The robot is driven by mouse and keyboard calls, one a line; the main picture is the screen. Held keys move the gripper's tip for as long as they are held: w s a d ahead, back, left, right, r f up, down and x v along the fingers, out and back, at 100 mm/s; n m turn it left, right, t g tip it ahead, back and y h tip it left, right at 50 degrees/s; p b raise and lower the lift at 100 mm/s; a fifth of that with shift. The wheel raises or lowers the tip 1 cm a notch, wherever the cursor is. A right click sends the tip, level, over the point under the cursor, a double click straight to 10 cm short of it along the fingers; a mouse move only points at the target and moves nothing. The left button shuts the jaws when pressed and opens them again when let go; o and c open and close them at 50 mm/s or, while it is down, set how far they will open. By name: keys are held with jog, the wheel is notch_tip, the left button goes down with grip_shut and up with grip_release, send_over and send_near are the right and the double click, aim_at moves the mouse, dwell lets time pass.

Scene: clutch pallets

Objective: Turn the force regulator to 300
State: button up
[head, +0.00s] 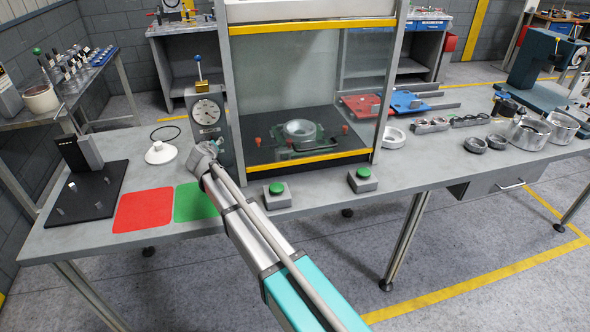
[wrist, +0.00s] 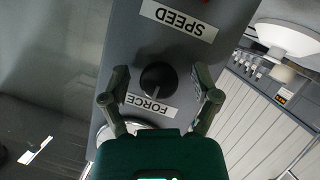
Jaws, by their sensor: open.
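The force regulator, a round black knob (wrist: 158,80), sits on a grey panel (wrist: 130,35) in the wrist view, beside an upside-down FORCE label (wrist: 152,103). A small pale mark shows on the knob, on the label side. No number scale is readable around it. My gripper (wrist: 162,72) is open, with one finger on each side of the knob and gaps between. In the head view, my gripper (head: 203,158) is at the grey control box with the round dial gauge (head: 207,112). The arm hides the knob there, and the dial's reading is too small to tell.
A SPEED label (wrist: 178,20) is farther along the panel. The press enclosure (head: 300,95) stands right of the control box. Two green buttons (head: 277,190) (head: 362,174) sit in front. A white cone-shaped part (head: 160,152) and a red mat (head: 143,210) are left.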

jog(key=n+t+h+b, duration=0.1)
jog(key=n, duration=0.1)
jog(key=n+h+b, duration=0.1)
jog(key=n, duration=0.1)
jog(key=shift+f+n+t+h+b, duration=0.15)
jog(key=shift+n+t+h+b, duration=0.15)
jog(key=shift+n+t+b, duration=0.1)
jog(key=n+t+b, duration=0.1)
jog(key=n+b, duration=0.1)
jog(key=n+t+h+b, duration=0.1)
jog(key=n, duration=0.2)
jog(key=shift+n+b, duration=0.3)
jog(key=shift+b, duration=0.1)
jog(key=s+a, duration=0.2)
jog(key=s, duration=1.2)
jog(key=d+r+m+g+h+p, duration=0.1)
jog(key=d+m+g+p, duration=0.3)
jog(key=d, duration=1.1)
jog(key=s+d+r+m+g+h+p, duration=0.1)
jog(key=d+m+g+h+p, duration=0.2)
jog(key=d+p, duration=0.6)
jog(key=d+m+g, duration=0.2)
jog(key=d, duration=0.3)
jog(key=shift+s+d, duration=0.2)
jog(key=shift+d, duration=0.2)
jog(key=shift+f, duration=0.1)
